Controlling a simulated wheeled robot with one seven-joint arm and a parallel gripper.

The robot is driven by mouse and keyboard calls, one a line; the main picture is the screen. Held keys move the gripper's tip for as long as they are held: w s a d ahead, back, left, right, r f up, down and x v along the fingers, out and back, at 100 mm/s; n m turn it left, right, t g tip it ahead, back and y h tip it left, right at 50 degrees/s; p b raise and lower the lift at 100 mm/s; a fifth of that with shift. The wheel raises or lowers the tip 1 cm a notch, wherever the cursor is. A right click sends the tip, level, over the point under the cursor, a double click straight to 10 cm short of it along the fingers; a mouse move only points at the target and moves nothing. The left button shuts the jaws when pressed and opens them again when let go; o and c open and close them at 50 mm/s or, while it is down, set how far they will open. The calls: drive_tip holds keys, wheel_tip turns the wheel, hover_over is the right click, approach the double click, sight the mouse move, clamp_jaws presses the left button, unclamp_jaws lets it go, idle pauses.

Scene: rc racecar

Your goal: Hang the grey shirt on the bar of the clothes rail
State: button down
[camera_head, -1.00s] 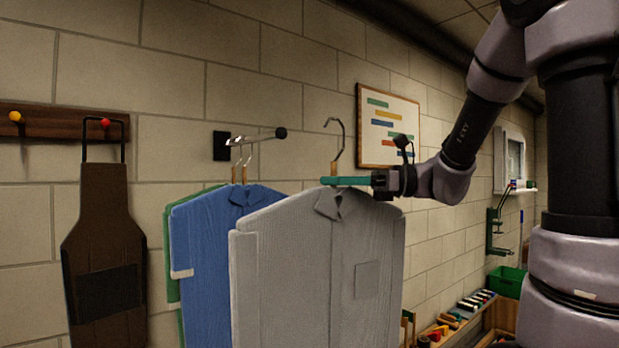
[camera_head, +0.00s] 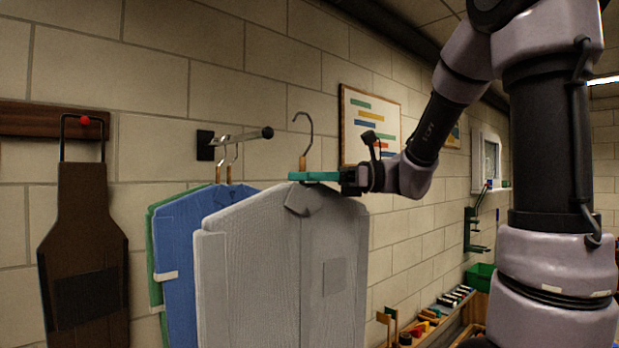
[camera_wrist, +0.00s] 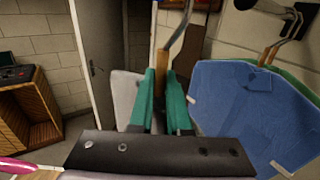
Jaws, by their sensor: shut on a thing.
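The grey shirt (camera_head: 275,265) hangs upright from its hanger in the head view. My gripper (camera_head: 315,177), with green fingers, is shut on the wooden neck of the hanger, just under its metal hook. The hook (camera_head: 309,130) is free in the air, apart from the bar and to its right. The bar of the clothes rail (camera_head: 240,138) juts from a black wall plate and ends in a dark knob. In the wrist view the green fingers (camera_wrist: 160,100) clasp the wooden neck (camera_wrist: 165,62), and part of the grey shirt (camera_wrist: 124,95) shows behind them.
A blue shirt (camera_head: 180,240) and a green shirt (camera_head: 153,255) hang on the bar, left of the grey shirt and partly behind it. A brown apron (camera_head: 85,215) hangs from a peg board at left. Trays with tools (camera_head: 430,325) stand low at right.

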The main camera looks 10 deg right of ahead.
drive_tip(key=w+a, duration=1)
drive_tip(key=w, duration=0.5)
drive_tip(key=shift+a+f, duration=0.15)
drive_tip(key=shift+f, duration=0.2)
idle(1.2)
drive_tip(key=shift+w, duration=0.1)
